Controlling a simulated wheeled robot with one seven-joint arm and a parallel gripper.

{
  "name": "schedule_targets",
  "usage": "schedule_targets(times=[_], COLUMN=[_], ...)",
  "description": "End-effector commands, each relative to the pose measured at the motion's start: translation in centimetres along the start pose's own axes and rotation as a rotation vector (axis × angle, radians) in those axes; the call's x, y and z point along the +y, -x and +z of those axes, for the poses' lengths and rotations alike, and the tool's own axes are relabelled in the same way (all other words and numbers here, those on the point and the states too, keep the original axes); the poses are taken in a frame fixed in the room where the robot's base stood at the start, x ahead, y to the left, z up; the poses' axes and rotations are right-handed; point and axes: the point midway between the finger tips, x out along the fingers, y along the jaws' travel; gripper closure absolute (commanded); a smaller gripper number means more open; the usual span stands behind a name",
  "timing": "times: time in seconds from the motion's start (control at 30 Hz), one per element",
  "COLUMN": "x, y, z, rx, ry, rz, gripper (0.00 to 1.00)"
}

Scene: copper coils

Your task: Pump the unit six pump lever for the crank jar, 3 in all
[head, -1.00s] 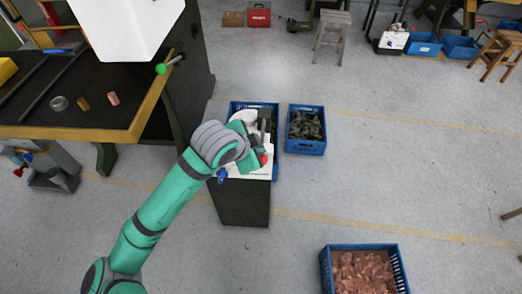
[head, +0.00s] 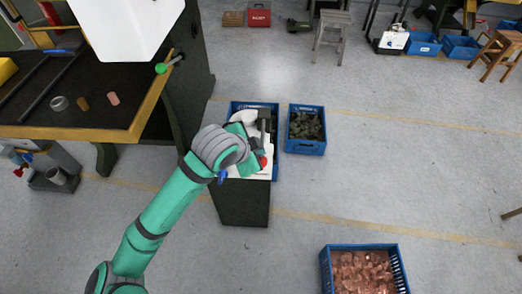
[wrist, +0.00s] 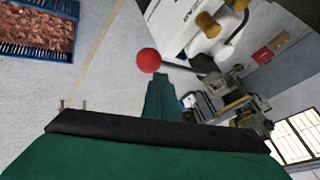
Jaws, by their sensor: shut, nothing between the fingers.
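The pump lever shows in the wrist view as a red ball knob (wrist: 149,61) on a dark rod (wrist: 178,68) that runs right to a white machine body (wrist: 190,28). In the head view the red knob (head: 263,161) shows just beside my gripper (head: 254,158), over a white top on a dark pedestal (head: 241,204). My gripper (wrist: 161,78) is shut and empty. Its tip appears right by the knob in the wrist view; I cannot tell whether they touch. My arm hides much of the unit in the head view. I cannot make out the crank jar.
A blue crate (head: 305,147) of dark scraps stands right of the unit, and another blue crate (head: 233,106) is partly hidden behind it. A crate of copper pieces (head: 326,268) is at the front. A bench (head: 60,133) stands at left. The floor to the right is mostly clear.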

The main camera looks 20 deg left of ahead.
Motion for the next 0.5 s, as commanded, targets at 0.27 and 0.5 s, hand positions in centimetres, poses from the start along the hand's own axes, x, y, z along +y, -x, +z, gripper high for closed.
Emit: schedule_targets(times=[0.27, 0.5], x=[0.16, 0.29], y=[-0.25, -0.42], z=[0.24, 0.38], rx=[-0.002, -0.003], ry=[0.001, 0.002], rz=[0.001, 0.001], gripper=[1.00, 1.00])
